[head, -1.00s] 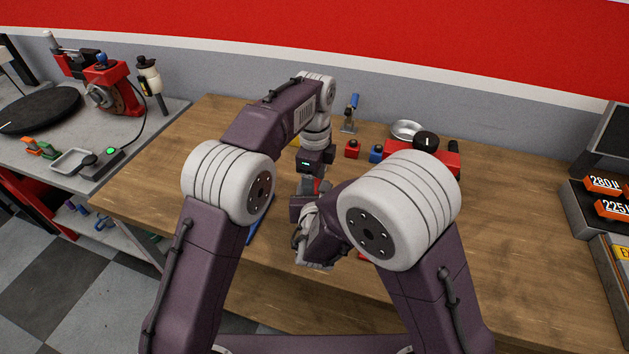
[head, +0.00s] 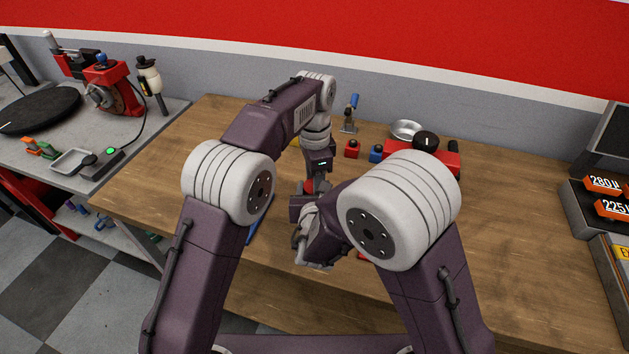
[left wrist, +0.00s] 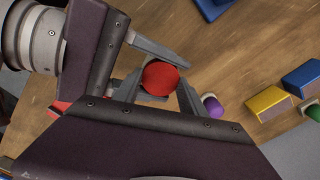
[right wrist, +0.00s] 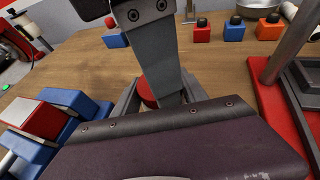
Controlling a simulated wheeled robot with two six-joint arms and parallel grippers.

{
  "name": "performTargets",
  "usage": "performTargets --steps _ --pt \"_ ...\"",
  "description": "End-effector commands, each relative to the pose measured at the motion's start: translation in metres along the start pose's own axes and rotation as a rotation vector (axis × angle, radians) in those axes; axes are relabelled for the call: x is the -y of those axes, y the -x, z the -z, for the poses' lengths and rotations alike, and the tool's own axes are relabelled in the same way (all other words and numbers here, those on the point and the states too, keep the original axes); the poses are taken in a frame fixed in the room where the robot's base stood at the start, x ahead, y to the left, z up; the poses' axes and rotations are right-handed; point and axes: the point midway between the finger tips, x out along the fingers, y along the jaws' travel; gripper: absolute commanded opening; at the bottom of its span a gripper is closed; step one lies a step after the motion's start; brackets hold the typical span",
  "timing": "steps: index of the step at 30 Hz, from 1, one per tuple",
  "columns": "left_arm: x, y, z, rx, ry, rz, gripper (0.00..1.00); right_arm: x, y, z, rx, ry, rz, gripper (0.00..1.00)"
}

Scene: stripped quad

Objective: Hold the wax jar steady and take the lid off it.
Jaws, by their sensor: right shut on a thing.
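The wax jar's round red lid (left wrist: 160,77) shows from above in the left wrist view. It shows in part in the right wrist view (right wrist: 148,90) and in the head view (head: 309,187). The jar's body is hidden below the lid and between fingers. My right gripper (left wrist: 151,72) reaches in from the left in the left wrist view, a finger on either side, and is shut on the jar. My left gripper (head: 318,186) points down from above. Its fingers stand on both sides of the lid, open; I cannot tell whether they touch it.
A purple cylinder (left wrist: 213,105) and yellow (left wrist: 270,103) and blue (left wrist: 302,77) blocks lie near the jar. Small red (head: 352,149) and blue (head: 376,153) pieces and a metal bowl (head: 406,130) stand farther back.

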Motion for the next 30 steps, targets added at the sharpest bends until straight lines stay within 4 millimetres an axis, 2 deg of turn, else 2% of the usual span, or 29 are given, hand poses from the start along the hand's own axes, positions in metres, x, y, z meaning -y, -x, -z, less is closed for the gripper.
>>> performTargets --steps 1,2,3,11,19,25,28,30 --pt "-0.002 -0.001 -0.003 0.009 0.0 -0.008 0.59 0.003 -0.001 0.005 -0.013 0.001 0.007 0.0" --pt "-0.002 -0.001 -0.003 0.009 0.0 -0.008 0.68 0.003 -0.001 0.005 -0.013 0.001 0.007 0.0" --pt "-0.002 -0.001 -0.002 0.008 -0.001 -0.007 0.7 0.003 -0.001 0.005 -0.013 0.002 0.007 0.0" --pt "-0.001 0.0 -0.001 0.005 -0.002 -0.004 0.7 0.002 -0.001 0.005 -0.013 0.003 0.005 0.0" --pt "0.0 0.038 0.0 0.002 -0.003 0.0 0.7 0.002 0.0 0.006 -0.013 0.004 0.004 0.0" --pt "-0.001 0.045 -0.001 0.004 -0.006 -0.004 0.67 0.002 0.0 0.006 -0.013 0.004 0.004 0.0" --pt "0.001 0.05 0.0 0.002 -0.094 -0.001 0.67 0.002 0.0 0.005 -0.013 0.004 0.004 0.0" --pt "0.001 0.059 0.0 0.001 -0.229 0.0 0.67 0.002 0.0 0.005 -0.013 0.004 0.004 0.0"
